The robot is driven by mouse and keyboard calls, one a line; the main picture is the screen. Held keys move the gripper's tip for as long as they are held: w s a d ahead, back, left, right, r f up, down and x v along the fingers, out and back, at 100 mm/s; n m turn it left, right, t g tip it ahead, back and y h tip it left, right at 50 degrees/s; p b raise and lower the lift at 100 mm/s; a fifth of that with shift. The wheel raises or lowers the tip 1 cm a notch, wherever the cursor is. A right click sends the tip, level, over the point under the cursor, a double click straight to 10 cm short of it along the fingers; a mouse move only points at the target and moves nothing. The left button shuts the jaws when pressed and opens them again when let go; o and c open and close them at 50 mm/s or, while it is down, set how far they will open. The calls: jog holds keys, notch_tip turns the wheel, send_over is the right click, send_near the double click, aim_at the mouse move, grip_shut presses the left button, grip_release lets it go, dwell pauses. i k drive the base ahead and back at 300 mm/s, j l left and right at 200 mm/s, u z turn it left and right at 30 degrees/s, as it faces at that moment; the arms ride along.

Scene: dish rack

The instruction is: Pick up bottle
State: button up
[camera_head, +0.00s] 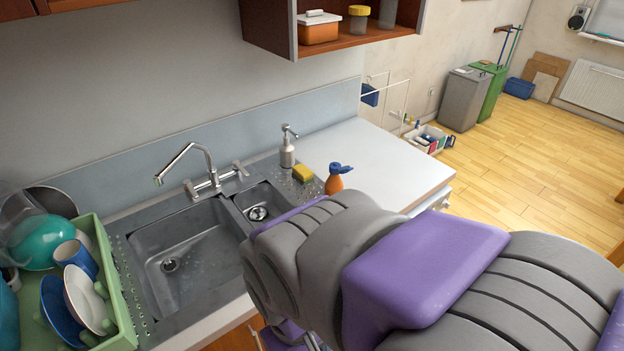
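An orange spray bottle (334,184) with a blue trigger head stands upright at the right end of the sink unit, by the white countertop. Its lower part is partly hidden behind my grey and purple arm. A pale soap dispenser (287,153) with a metal pump stands upright behind the sink, to the left of the spray bottle. My arm reaches in from the lower right, in front of both. My gripper does not show; the arm hides the area below it. I cannot tell how far the gripper is from the bottle.
A yellow sponge (303,173) lies between dispenser and spray bottle. A double sink (185,250) with a tall tap (200,170) is at centre left. A green dish rack (122,325) holds dishes at lower left. The white countertop (385,165) is clear. An open shelf (345,40) hangs above.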

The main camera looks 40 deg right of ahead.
aim_at(333, 185)
jog(key=l+u, duration=0.15)
jog(key=u, duration=0.3)
jog(key=l+u, duration=0.15)
jog(key=l, duration=0.25)
jog(key=k+l+u, duration=0.15)
jog(key=l, duration=0.2)
jog(key=k+l+u, duration=0.15)
jog(key=l, duration=0.25)
jog(key=k+l+u, duration=0.1)
jog(key=l, duration=0.25)
jog(key=k+l+u, duration=0.15)
jog(key=l, duration=0.2)
jog(key=k+l, duration=0.2)
jog(key=l, duration=0.2)
jog(key=k+l, duration=0.15)
jog(key=l, duration=0.25)
jog(key=k+l, duration=0.2)
jog(key=l, duration=0.15)
jog(key=k+l, duration=0.15)
jog(key=l, duration=0.25)
jog(key=u, duration=0.05)
